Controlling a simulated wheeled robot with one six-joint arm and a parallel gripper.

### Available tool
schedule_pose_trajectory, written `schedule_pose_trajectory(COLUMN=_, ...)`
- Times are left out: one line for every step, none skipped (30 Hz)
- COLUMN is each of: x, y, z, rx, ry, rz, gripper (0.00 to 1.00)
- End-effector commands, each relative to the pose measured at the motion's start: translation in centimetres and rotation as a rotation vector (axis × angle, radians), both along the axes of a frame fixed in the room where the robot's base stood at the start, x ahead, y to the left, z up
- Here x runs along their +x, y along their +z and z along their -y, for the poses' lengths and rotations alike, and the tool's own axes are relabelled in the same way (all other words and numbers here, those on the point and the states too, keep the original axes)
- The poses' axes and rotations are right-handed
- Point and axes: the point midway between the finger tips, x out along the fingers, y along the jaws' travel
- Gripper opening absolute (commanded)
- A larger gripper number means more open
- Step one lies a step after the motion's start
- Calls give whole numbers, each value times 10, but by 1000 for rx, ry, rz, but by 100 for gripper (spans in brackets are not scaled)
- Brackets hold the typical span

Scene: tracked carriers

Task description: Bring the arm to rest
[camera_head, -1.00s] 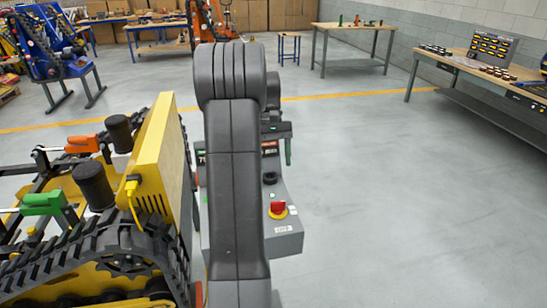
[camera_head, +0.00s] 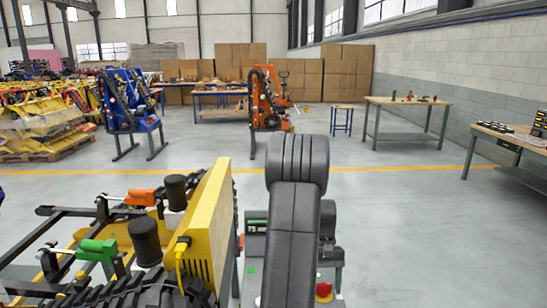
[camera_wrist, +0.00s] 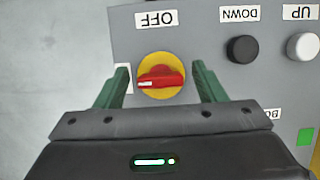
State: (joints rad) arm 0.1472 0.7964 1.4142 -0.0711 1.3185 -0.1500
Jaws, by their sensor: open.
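My arm (camera_head: 292,235) is folded up in front of the head camera and hides much of the grey control box (camera_head: 252,272). In the wrist view my gripper (camera_wrist: 160,67) is open, with its two green fingers either side of a red rotary switch (camera_wrist: 161,78) on a yellow disc. Nothing is held, and a gap shows between each finger and the switch. The switch lies under the OFF label, its red handle level in the picture. In the head view the switch shows small (camera_head: 323,291), just right of my arm; the fingers are mostly hidden there.
A tracked carrier with a yellow panel (camera_head: 207,228) stands close left of my arm. The box also bears a black DOWN button (camera_wrist: 242,49) and a white UP button (camera_wrist: 302,46). Workbenches (camera_head: 408,104) stand farther off at right. The floor at right is clear.

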Motion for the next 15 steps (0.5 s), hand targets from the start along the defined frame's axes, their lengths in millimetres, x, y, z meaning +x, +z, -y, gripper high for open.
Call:
schedule_pose_trajectory(x=-1, y=-2, z=0, rx=0, ry=0, rz=0, gripper=64)
schedule_pose_trajectory(x=-1, y=-3, z=0, rx=-1, ry=4, rz=1, gripper=64)
schedule_pose_trajectory(x=-1, y=-2, z=0, rx=0, ry=12, rz=1, gripper=64)
schedule_pose_trajectory(x=-1, y=-2, z=0, rx=0, ry=15, rz=1, gripper=64)
schedule_pose_trajectory(x=-1, y=-2, z=0, rx=0, ry=18, rz=1, gripper=64)
schedule_pose_trajectory(x=-1, y=-2, z=0, rx=0, ry=19, rz=1, gripper=64)
schedule_pose_trajectory(x=-1, y=-2, z=0, rx=0, ry=19, rz=1, gripper=64)
schedule_pose_trajectory(x=-1, y=-2, z=0, rx=0, ry=19, rz=1, gripper=64)
schedule_pose_trajectory(x=-1, y=-2, z=0, rx=0, ry=19, rz=1, gripper=64)
schedule_pose_trajectory(x=-1, y=-2, z=0, rx=0, ry=19, rz=1, gripper=64)
schedule_pose_trajectory(x=-1, y=-2, z=0, rx=0, ry=19, rz=0, gripper=64)
schedule_pose_trajectory(x=-1, y=-2, z=0, rx=0, ry=19, rz=0, gripper=64)
schedule_pose_trajectory(x=-1, y=-2, z=0, rx=0, ry=18, rz=1, gripper=64)
schedule_pose_trajectory(x=0, y=-1, z=0, rx=0, ry=17, rz=1, gripper=64)
schedule_pose_trajectory(x=1, y=0, z=0, rx=0, ry=15, rz=2, gripper=64)
